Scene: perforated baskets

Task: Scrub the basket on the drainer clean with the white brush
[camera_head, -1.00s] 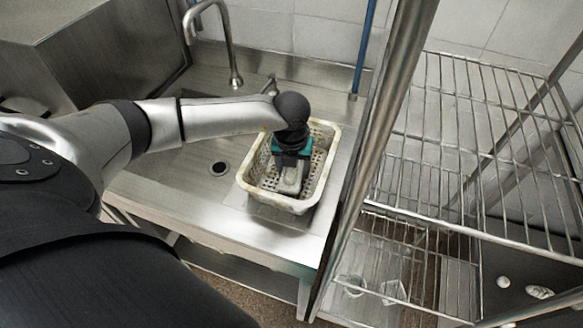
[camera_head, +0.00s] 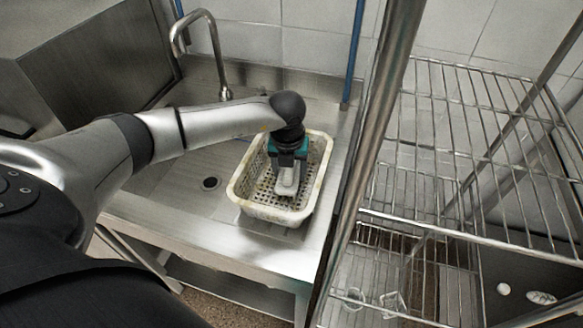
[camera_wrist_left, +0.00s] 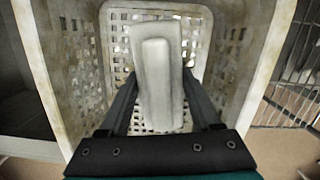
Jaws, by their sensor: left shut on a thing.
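The cream perforated basket (camera_head: 243,197) stands on the right part of the steel sink top, with brownish stains on its walls and rim. My left gripper (camera_head: 287,185) reaches down inside it from above. It is shut on the white brush (camera_head: 288,178), a pale block that also shows between the fingers in the left wrist view (camera_wrist_left: 157,80). The basket's stained walls surround the brush in the left wrist view (camera_wrist_left: 70,60). The brush is low in the basket near the floor; whether it touches is hidden. The drainer under the basket is mostly hidden. My right gripper is not in view.
A steel post (camera_head: 375,120) and a wire rack (camera_head: 450,150) stand close on the right. A tap (camera_head: 205,40) rises behind the sink, and a drain hole (camera_head: 210,183) lies left of the basket. Bare steel is left of the basket.

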